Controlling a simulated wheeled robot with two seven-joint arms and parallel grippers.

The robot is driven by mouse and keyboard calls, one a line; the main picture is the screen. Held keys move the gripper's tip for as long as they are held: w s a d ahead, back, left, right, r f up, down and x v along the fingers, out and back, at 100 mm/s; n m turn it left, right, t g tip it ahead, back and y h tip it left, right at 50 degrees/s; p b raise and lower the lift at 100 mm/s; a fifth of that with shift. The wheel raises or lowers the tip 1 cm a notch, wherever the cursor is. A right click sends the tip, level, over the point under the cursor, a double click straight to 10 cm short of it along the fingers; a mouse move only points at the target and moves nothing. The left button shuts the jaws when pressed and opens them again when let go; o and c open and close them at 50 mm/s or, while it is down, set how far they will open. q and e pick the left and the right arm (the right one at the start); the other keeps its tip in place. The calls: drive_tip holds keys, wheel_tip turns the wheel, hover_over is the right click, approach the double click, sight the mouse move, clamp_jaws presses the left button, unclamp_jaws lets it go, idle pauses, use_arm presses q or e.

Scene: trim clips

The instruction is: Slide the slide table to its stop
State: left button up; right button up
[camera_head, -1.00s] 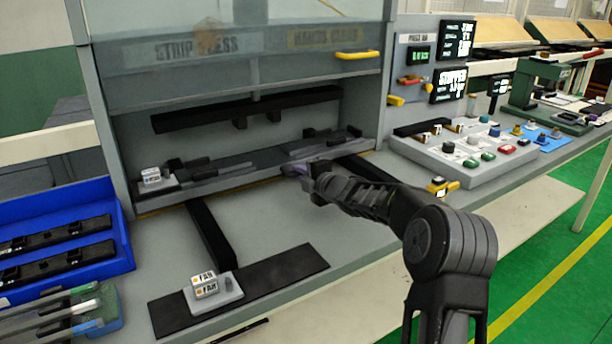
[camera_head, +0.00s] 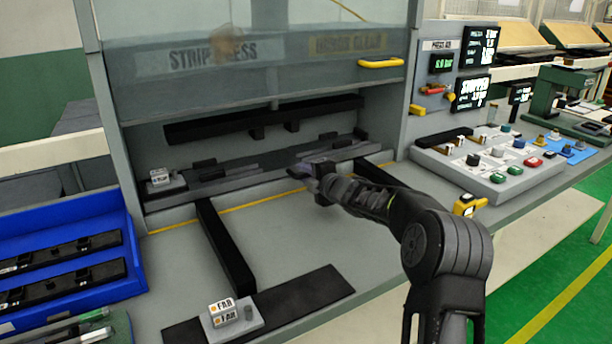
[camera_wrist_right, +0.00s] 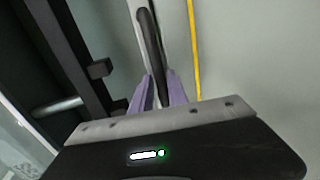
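The slide table (camera_head: 240,182) is a grey plate with dark fixtures, lying inside the press opening under the dark upper bar (camera_head: 265,119). A small white labelled block (camera_head: 159,177) is at its left end. My right gripper (camera_head: 318,172) is at the table's front edge, right of centre. In the right wrist view, the purple fingertips (camera_wrist_right: 160,90) stand on both sides of a dark handle bar (camera_wrist_right: 150,40) and appear closed on it. The head view partly hides this contact. My left gripper is not in view.
Two black rails (camera_head: 224,245) run forward from the press over the bench. A dark mat (camera_head: 300,295) with a labelled block (camera_head: 222,313) is in front. A blue bin (camera_head: 135,270) stands left, a button panel (camera_head: 490,165) right. A yellow line (camera_head: 270,201) crosses the clear bench.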

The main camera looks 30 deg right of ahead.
drive_tip(key=shift+o, duration=1.3)
drive_tip(key=shift+f, duration=0.1)
drive_tip(key=shift+b+v, duration=0.65)
drive_tip(key=shift+v, duration=3.3)
